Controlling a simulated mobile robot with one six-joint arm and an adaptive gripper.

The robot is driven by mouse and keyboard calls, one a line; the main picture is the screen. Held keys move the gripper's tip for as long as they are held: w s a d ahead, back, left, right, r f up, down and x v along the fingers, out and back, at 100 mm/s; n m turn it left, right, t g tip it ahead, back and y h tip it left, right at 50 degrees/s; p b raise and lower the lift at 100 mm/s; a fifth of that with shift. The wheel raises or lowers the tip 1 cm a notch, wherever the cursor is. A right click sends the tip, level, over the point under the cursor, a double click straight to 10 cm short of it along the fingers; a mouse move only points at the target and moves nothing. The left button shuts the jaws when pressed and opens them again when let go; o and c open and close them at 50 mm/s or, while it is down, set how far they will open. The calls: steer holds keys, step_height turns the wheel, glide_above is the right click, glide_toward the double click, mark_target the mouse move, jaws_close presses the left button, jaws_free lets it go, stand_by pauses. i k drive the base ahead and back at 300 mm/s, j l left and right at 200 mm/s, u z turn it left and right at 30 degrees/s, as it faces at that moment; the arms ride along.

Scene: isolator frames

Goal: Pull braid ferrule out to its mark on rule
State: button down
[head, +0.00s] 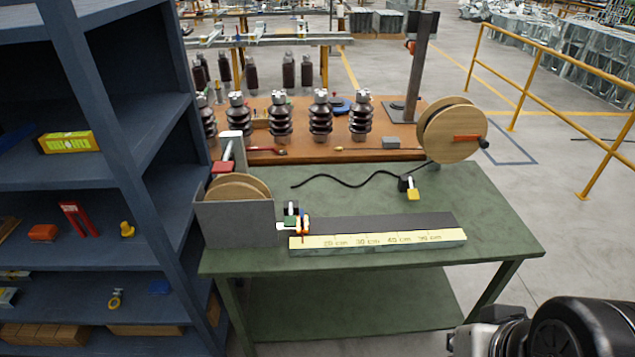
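A small orange and white piece, which looks like the braid ferrule (304,223), is at the left end of the yellow rule (380,240). The rule runs left to right along a dark board, with printed centimetre marks; the small figures are hard to read. A thin red line shows near its left end. Left of the ferrule, a grey box (235,224) holds a wooden reel (238,186). A small green and black part (290,217) sits between box and ferrule. Part of my arm shows at the bottom right; my gripper's fingertips are not visible.
The green table (480,205) has free room right of the rule. A large wooden reel with a red crank (466,138) stands at its back right. Blue shelves (125,185) stand close on the left.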

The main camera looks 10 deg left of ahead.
mark_target(303, 228)
steer(key=i+u, duration=0.25)
steer(key=i, duration=0.25)
steer(key=i+l+u, duration=0.1)
steer(key=i+u, duration=0.15)
steer(key=i, duration=0.2)
